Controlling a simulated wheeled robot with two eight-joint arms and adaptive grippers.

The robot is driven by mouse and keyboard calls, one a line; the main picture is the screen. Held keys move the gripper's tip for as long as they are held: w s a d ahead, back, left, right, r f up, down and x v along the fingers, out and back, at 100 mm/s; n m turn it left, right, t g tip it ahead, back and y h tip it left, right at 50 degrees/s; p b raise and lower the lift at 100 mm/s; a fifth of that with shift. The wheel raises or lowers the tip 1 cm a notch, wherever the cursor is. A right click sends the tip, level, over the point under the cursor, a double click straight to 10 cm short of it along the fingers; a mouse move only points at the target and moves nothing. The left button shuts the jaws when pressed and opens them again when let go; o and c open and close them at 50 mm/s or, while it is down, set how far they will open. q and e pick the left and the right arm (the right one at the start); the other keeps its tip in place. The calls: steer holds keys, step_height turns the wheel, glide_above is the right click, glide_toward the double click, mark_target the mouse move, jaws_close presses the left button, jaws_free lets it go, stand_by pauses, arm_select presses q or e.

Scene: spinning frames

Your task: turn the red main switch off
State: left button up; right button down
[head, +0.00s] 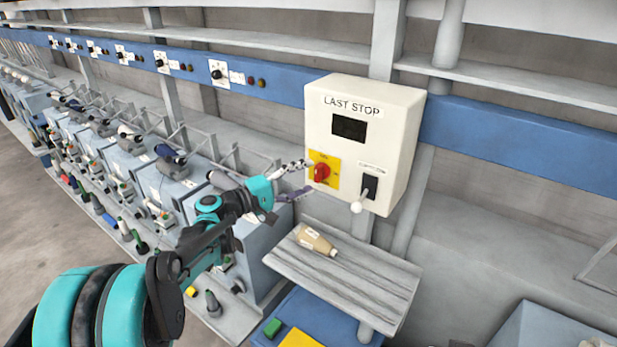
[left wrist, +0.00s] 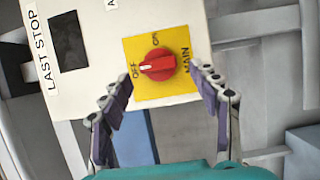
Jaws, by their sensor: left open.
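The red main switch (head: 321,172) is a round knob on a yellow plate on the front of the white LAST STOP box (head: 345,104). In the left wrist view the red knob (left wrist: 157,66) shows a pale mark on the side of the OFF label; ON is at the top of the plate and MAIN at the right. My left gripper (head: 304,178) is open and empty in front of the plate. In the left wrist view its fingers (left wrist: 160,77) stand apart on either side of the knob, and no contact shows. My right gripper is not in view.
A lever with a white ball end (head: 357,207) sits right of the plate. Below the box, a grey wooden shelf (head: 345,283) holds a tan bottle (head: 316,240) lying on its side. A spinning machine (head: 165,190) runs along the left. A blue rail (head: 520,152) crosses behind the box.

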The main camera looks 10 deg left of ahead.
arm_select(q)
steer(key=v, duration=1)
steer(key=shift+s+a, duration=0.15)
steer(key=shift+s, duration=0.05)
steer(key=s+d+f+m+g+y+b, duration=0.25)
steer(key=s+d+f+b, duration=0.2)
steer(key=f, duration=0.35)
steer(key=s+d+f+m+g+y+b, duration=0.1)
steer(key=s+d+f+g+y+b, duration=0.15)
steer(key=s+d+f, duration=0.35)
steer(key=s+a+f+m+y+b, duration=0.4)
steer(key=s+f+y+b, duration=0.3)
steer(key=s+f, duration=0.6)
step_height(320, 180, down, 4)
steer(key=shift+r+m+g+y, duration=0.3)
steer(key=shift+m+g, duration=0.1)
steer(key=shift+m, duration=0.45)
steer(key=shift+a, duration=0.1)
